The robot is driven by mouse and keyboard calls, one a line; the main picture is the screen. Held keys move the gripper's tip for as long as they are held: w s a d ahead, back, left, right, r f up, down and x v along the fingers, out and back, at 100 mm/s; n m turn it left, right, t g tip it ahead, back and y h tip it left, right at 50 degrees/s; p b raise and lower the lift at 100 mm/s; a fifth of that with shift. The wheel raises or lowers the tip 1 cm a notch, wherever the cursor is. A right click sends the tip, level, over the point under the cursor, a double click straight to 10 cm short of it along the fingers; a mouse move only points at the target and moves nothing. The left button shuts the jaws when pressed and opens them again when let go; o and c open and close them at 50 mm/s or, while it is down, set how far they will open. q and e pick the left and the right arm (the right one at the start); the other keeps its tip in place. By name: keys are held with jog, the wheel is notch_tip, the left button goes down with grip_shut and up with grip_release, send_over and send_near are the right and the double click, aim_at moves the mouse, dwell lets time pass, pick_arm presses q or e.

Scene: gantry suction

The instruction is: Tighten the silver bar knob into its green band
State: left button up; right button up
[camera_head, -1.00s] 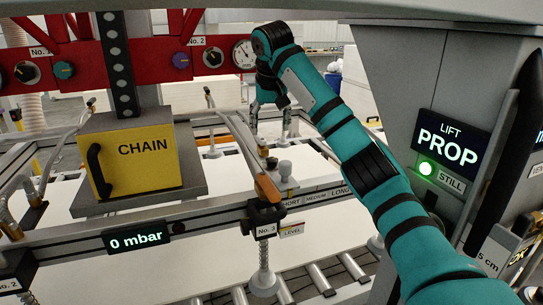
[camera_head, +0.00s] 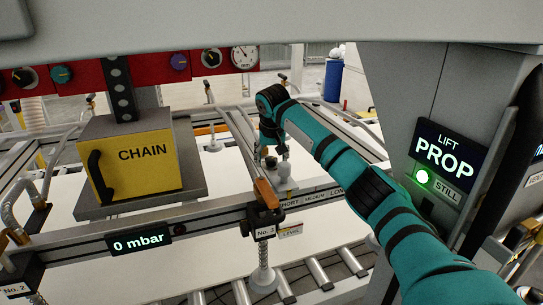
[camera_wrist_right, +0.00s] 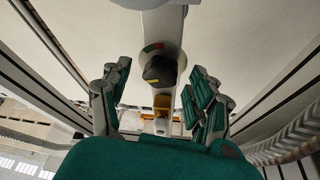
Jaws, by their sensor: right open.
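The silver bar knob (camera_head: 284,171) stands on the crossbar by the SHORT, MEDIUM, LONG scale in the head view. My right gripper (camera_head: 272,154) is just above and behind it, pointing down, with its fingers apart. In the right wrist view a rounded dark-looking knob (camera_wrist_right: 160,70) lies between the spread fingers of my right gripper (camera_wrist_right: 157,74), with no clear contact. A band with red and green parts (camera_wrist_right: 152,47) shows beside this knob; I cannot read the knob's setting against it. My left gripper is not in view.
An orange lever (camera_head: 267,193) sits close in front of the knob on the same bar. A yellow CHAIN box (camera_head: 145,165) stands to the left. The LIFT PROP display (camera_head: 450,150) is on the grey column at right. Rollers (camera_head: 318,274) run below the bar.

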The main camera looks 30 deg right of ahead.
jog(key=shift+r, duration=0.1)
jog(key=c, duration=1.1)
jog(key=shift+a, duration=0.1)
jog(key=shift+c, duration=0.3)
jog(key=shift+m, duration=0.4)
jog(key=m+h, duration=0.1)
jog(key=m, duration=0.1)
jog(key=shift+a+m+g, duration=0.1)
jog(key=shift+m+g, duration=0.2)
jog(key=shift+g, duration=0.1)
jog(key=shift+w+m+g+h, duration=0.1)
jog(key=shift+m+g+h, duration=0.3)
jog(key=shift+m, duration=1)
jog(key=o, duration=1.2)
jog(key=shift+c, duration=0.2)
